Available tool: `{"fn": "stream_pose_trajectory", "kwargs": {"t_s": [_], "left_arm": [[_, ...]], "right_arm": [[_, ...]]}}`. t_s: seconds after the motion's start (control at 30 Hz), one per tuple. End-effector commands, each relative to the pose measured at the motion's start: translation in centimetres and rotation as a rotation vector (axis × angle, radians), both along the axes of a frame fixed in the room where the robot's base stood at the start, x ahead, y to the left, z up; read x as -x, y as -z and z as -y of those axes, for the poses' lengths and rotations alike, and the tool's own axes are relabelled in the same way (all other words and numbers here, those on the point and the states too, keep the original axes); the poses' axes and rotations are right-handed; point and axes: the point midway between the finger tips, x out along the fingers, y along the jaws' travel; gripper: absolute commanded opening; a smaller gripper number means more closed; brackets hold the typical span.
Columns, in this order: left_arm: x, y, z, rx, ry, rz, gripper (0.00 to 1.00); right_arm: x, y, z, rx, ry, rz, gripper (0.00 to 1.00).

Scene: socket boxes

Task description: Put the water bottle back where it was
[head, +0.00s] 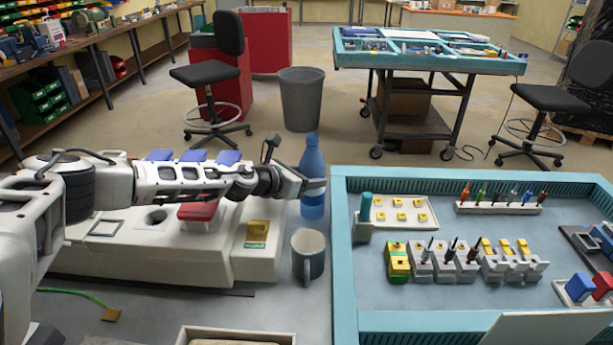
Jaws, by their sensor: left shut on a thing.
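The blue water bottle (312,158) is upright near the far side of the bench, in the gap between the white fixture and the blue-rimmed tray. My left gripper (313,187) reaches in from the left and is shut on the bottle around its middle. The fingers hide part of its body. I cannot tell whether its base touches the bench or hangs just above it. My right gripper is out of view.
A grey mug (308,256) stands just in front of the bottle. The white fixture (150,258) with a red block (199,211) lies under my left arm. The blue-rimmed tray (345,290) on the right holds connectors and small tools. An open box (236,333) is at the front.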

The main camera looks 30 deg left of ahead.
Motion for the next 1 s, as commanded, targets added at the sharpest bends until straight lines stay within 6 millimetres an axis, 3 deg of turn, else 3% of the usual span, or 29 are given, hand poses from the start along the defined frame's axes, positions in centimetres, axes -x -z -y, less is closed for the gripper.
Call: {"fn": "stream_pose_trajectory", "kwargs": {"t_s": [0.13, 0.17, 0.23, 0.6, 0.77, 1.0], "left_arm": [[0.0, 0.4, 0.0, 0.001, 0.000, 0.001, 0.24], [0.0, 0.5, 0.0, 0.001, 0.000, -0.001, 0.58], [0.0, 0.4, 0.0, 0.000, 0.000, -0.001, 0.78], [0.0, -0.4, 0.0, -0.001, 0.000, 0.001, 0.78], [2.0, -1.0, -0.9, -0.002, -0.001, 0.002, 0.78], [6.7, -3.0, -2.5, 0.000, -0.002, -0.001, 0.78]], "right_arm": [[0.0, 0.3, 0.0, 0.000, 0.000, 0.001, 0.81], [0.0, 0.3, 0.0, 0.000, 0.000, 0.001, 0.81], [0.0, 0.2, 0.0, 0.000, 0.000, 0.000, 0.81], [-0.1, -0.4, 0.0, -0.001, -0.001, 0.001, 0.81], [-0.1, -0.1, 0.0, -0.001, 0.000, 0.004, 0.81], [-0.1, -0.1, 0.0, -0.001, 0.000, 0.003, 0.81]]}}
